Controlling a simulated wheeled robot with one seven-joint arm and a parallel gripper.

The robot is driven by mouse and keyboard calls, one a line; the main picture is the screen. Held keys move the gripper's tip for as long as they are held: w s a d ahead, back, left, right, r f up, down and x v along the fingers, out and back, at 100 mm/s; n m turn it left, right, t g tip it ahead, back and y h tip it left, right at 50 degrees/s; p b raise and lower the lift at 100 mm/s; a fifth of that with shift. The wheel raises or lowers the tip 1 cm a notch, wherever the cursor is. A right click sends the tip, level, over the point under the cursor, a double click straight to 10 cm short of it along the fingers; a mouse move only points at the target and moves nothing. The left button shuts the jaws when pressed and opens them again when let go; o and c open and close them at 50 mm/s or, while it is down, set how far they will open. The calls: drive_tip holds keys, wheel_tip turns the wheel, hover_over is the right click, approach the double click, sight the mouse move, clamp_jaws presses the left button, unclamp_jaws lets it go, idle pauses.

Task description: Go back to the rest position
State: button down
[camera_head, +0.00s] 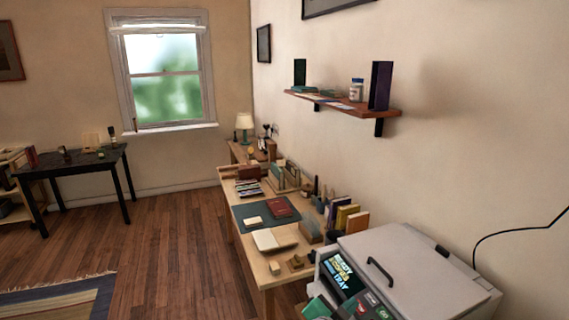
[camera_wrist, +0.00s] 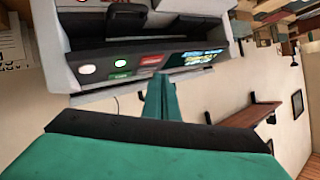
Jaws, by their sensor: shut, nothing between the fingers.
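My gripper (camera_wrist: 164,80) shows in the wrist view with its two teal fingers together, shut and empty. Its black and teal body fills the bottom of that view. The fingertips point toward the front of a grey copier (camera_wrist: 95,85) with a lit display (camera_wrist: 195,58) and coloured buttons. I cannot tell the exact gap between them. In the head view the copier (camera_head: 405,257) stands at the lower right, its lid closed, with a dark handle on top. Teal shapes show at the bottom edge by its front; I cannot tell whether they are my gripper.
A long wooden desk (camera_head: 262,268) with books, a dark mat and small items runs along the right wall. A shelf (camera_head: 345,104) is mounted above it. A black table (camera_head: 75,164) stands at the far left. The wooden floor (camera_head: 170,240) is open, with a rug (camera_head: 60,300) at lower left.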

drive_tip(key=s+a+f+n+t+y, duration=0.25)
drive_tip(key=s+a+f+n, duration=0.25)
drive_tip(key=s+f, duration=0.4)
drive_tip(key=s+a+f+n+t+y, duration=0.1)
drive_tip(key=s+a+f+n+y, duration=0.3)
drive_tip(key=s+f, duration=0.45)
drive_tip(key=s+a+r+n+y, duration=0.1)
drive_tip(key=s+a, duration=0.3)
drive_tip(key=s, duration=0.8)
drive_tip(key=s+a+r+n+t, duration=0.1)
drive_tip(key=s+a, duration=0.4)
drive_tip(key=s, duration=0.8)
drive_tip(key=shift+r+n+y, duration=0.35)
drive_tip(key=shift+r+n, duration=0.25)
drive_tip(key=shift+r, duration=0.35)
drive_tip(key=c, duration=2.5)
unclamp_jaws()
drive_tip(key=shift+t, duration=0.25)
